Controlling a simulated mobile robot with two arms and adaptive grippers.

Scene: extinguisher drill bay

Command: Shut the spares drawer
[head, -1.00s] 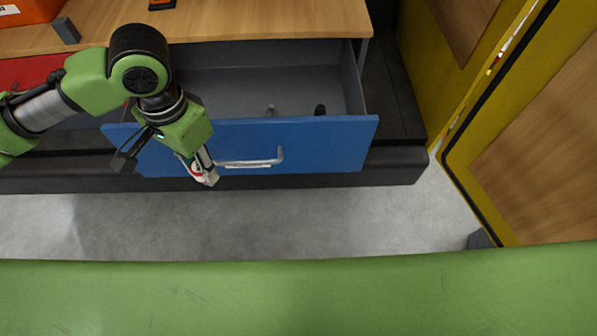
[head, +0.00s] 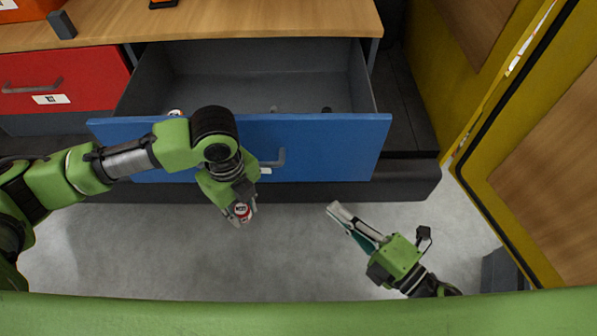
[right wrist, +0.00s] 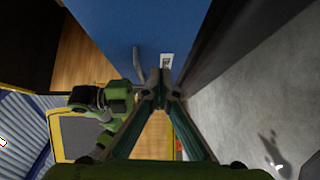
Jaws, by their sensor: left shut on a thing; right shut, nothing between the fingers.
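The spares drawer, with a blue front (head: 335,150), stands open below the wooden worktop in the head view. Its handle (head: 279,157) is partly hidden by my left arm. The blue front (right wrist: 108,35) and handle (right wrist: 139,66) also show in the right wrist view. My left gripper (head: 241,211) is shut on a small red and white item (head: 241,210), in front of the drawer and over the floor. My right gripper (head: 338,212) is shut and empty, in front of and below the drawer front, apart from it. It shows in the right wrist view (right wrist: 160,85).
Small items lie in the drawer, one red and white (head: 176,112). A red drawer (head: 80,75) is shut at the left. A yellow-framed door (head: 500,150) stands at the right. The wooden worktop (head: 230,18) is above. Grey floor (head: 150,250) is clear in front.

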